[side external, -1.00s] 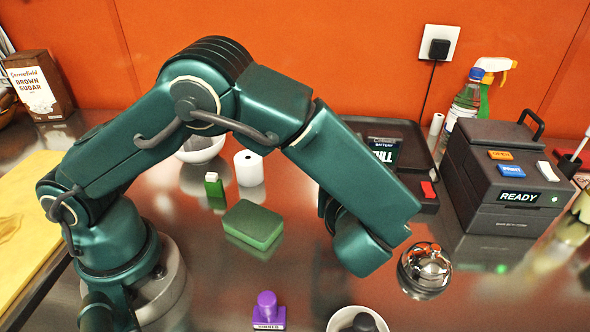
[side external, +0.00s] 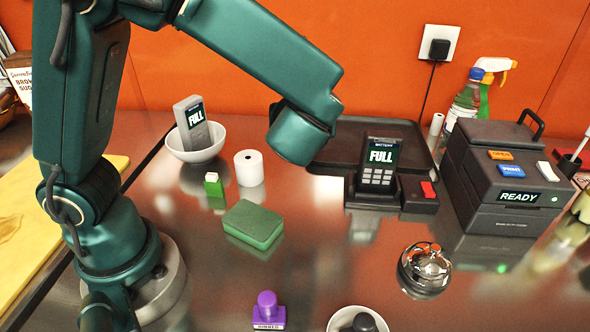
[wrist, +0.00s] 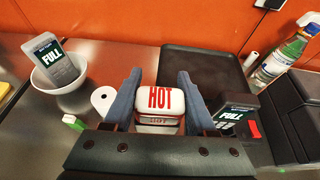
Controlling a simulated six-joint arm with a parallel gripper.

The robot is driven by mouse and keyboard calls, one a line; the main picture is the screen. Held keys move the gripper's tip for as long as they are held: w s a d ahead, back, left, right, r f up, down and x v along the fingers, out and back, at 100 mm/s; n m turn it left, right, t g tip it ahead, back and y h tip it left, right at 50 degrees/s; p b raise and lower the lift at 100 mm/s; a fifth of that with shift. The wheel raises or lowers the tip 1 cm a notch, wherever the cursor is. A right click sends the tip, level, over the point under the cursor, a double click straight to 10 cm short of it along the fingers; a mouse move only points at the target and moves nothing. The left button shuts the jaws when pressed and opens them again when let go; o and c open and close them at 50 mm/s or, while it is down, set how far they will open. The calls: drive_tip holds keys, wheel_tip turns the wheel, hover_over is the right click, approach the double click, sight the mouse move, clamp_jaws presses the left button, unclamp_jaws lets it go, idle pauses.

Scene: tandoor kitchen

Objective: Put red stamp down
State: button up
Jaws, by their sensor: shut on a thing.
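My gripper (wrist: 160,105) is shut on a white block with the word HOT (wrist: 160,97) in red letters, which appears to be the red stamp. The block sits between the two blue-grey fingers in the wrist view, with a second HOT face or reflection just below it. In the side external view my arm's end hides the fingers and the block. A black tray (side external: 412,143) lies beyond my gripper; it also shows in the wrist view (wrist: 195,60). The block appears held in the air, but its height is unclear.
A white bowl (side external: 205,152) holds a handheld device (side external: 192,122). Another device (side external: 380,165) stands in a dark cradle by the READY machine (side external: 512,198). A paper roll (side external: 248,167), green sponge (side external: 253,224), purple stamp (side external: 267,310) and metal pot (side external: 425,268) stand on the counter.

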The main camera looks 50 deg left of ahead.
drive_tip(key=s+a+f+n+g+h, duration=0.2)
drive_tip(key=s+f+n+g, duration=0.2)
drive_tip(key=s+n+g, duration=0.55)
drive_tip(key=s+a+f+n+g+h, duration=0.2)
drive_tip(key=s+a+f+n+g, duration=0.3)
drive_tip(key=n+g, duration=0.65)
drive_tip(key=d+r+n+t+h, duration=0.1)
drive_tip(key=d+r+n+h, duration=0.3)
drive_tip(key=d+n+h, duration=0.75)
drive_tip(key=w+a+r+n+t+h, duration=0.55)
drive_tip(key=w+n+t+h, duration=0.25)
drive_tip(key=n+t, duration=0.35)
drive_tip(key=shift+g, duration=0.35)
drive_tip(key=d+f, duration=0.3)
drive_tip(key=d, duration=0.1)
drive_tip(key=w+d+f, duration=0.1)
drive_tip(key=d+f, duration=0.7)
drive_tip(key=shift+w+f, duration=0.2)
drive_tip(key=shift+f, duration=1.95)
